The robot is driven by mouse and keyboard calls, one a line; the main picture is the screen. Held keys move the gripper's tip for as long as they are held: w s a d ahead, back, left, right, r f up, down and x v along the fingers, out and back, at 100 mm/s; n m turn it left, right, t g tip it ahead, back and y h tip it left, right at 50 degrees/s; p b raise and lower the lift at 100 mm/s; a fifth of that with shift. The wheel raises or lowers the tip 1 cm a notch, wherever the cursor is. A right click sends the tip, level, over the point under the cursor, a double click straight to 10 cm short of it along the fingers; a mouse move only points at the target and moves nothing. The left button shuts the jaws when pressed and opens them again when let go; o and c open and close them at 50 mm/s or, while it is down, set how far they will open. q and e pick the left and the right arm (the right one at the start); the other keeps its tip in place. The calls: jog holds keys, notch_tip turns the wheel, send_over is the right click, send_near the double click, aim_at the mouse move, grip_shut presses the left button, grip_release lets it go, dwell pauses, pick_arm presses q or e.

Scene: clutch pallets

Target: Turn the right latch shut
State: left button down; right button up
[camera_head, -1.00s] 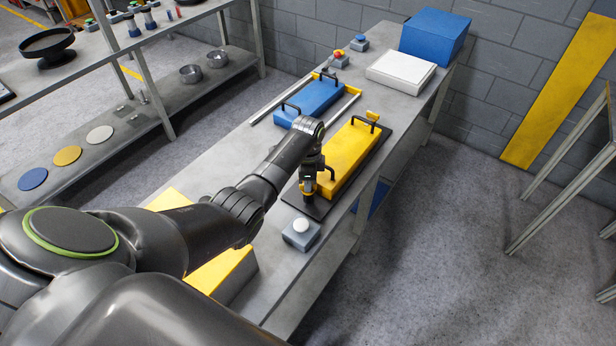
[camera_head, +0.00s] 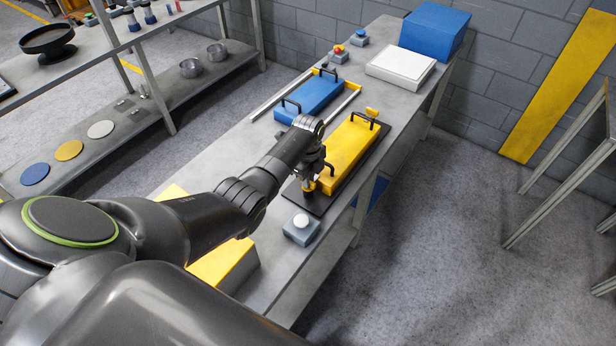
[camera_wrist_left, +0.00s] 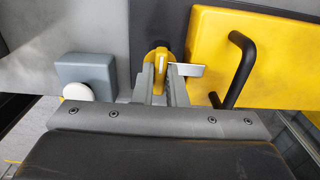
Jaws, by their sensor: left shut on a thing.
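The yellow pallet (camera_head: 348,158) with black handles lies on a dark base plate (camera_head: 318,205) on the bench. A small yellow latch (camera_wrist_left: 157,60) stands on the plate at the pallet's near end. My left gripper (camera_head: 309,188) reaches down to this latch and is shut on it; in the left wrist view its two fingers (camera_wrist_left: 161,82) are on either side of the latch, beside the pallet's edge. A metal tongue (camera_wrist_left: 190,70) extends from the latch toward the pallet. Another yellow latch (camera_head: 372,112) is at the pallet's far end. My right gripper is not in view.
A grey box with a white button (camera_head: 301,222) sits close to the near latch. A blue pallet (camera_head: 311,98) lies between rails to the left. A white box (camera_head: 400,67) and a blue bin (camera_head: 435,32) stand at the bench's far end.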

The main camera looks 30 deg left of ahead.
pick_arm(q)
jog(key=shift+w+r, duration=0.1)
dwell(0.3)
jog(key=c, duration=1.5)
grip_release()
jog(key=shift+d, duration=0.1)
jog(key=shift+o, duration=0.2)
notch_tip(320, 180, up, 17)
jog(key=shift+r, duration=0.2)
jog(key=shift+f, duration=0.15)
